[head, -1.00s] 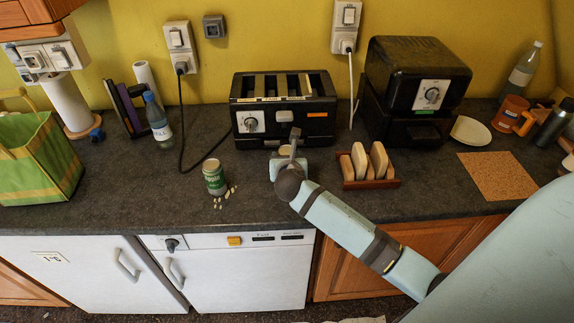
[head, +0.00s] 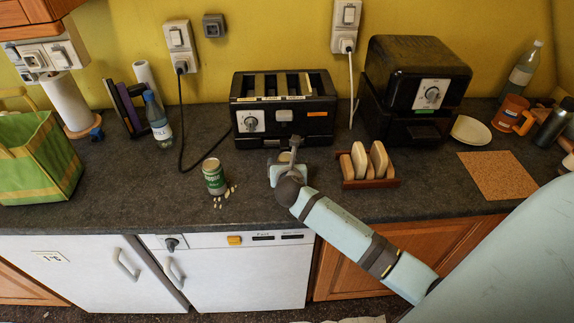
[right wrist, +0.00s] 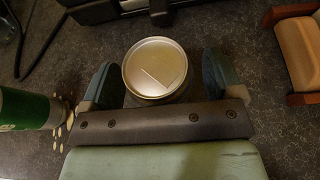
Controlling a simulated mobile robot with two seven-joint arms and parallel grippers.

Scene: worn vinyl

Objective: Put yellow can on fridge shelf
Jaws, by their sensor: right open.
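A can with a pale metal lid stands on the dark counter between the open fingers of my right gripper (head: 287,160). In the right wrist view the round lid (right wrist: 156,66) shows, with one finger of the right gripper (right wrist: 158,75) on each side and a small gap to each. The can's side is mostly hidden, so its colour cannot be told. No shelf shows. My left gripper is not in view.
A green-labelled can (head: 214,177) with pale pieces spilled beside it stands left of my right gripper. A black toaster (head: 284,108) is behind, and a wooden rack with bread slices (head: 369,167) is to the right.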

